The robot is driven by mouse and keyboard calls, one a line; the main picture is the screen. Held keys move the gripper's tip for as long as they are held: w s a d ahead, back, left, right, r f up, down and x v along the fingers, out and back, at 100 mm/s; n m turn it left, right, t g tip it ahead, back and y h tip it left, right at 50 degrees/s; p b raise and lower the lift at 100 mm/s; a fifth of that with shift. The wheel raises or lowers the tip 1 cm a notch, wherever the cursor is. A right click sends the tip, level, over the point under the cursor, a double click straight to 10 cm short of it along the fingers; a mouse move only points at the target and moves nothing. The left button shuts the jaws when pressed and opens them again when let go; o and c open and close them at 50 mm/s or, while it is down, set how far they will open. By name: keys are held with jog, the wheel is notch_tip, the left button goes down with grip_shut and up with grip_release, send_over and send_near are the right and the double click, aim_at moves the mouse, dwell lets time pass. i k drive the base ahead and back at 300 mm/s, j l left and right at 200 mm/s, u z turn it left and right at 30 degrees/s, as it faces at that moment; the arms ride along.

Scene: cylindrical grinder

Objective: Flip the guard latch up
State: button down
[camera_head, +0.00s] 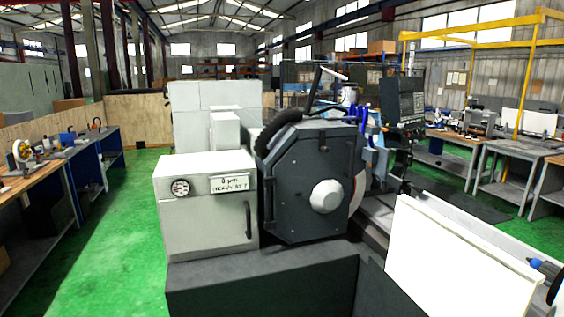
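The cylindrical grinder stands in the middle of the view. Its dark grey wheel guard (297,198) has a pale round hub (326,196) on its face. A dark, upright lever-like bar (314,91) with a light crosspiece (333,74) rises above the guard. I cannot tell which part is the guard latch; no latch is clear at this size. My gripper is not recognisable in this view.
A pale cabinet (206,212) with a dial gauge stands left of the guard. A white panel (455,265) fills the lower right. A blue-and-dark part (545,268) shows at the right edge. Workbenches line both sides. Green floor (125,230) is open at left.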

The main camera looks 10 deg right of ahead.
aim_at(322, 147)
jog(key=i+z, duration=0.35)
jog(key=i, duration=0.8)
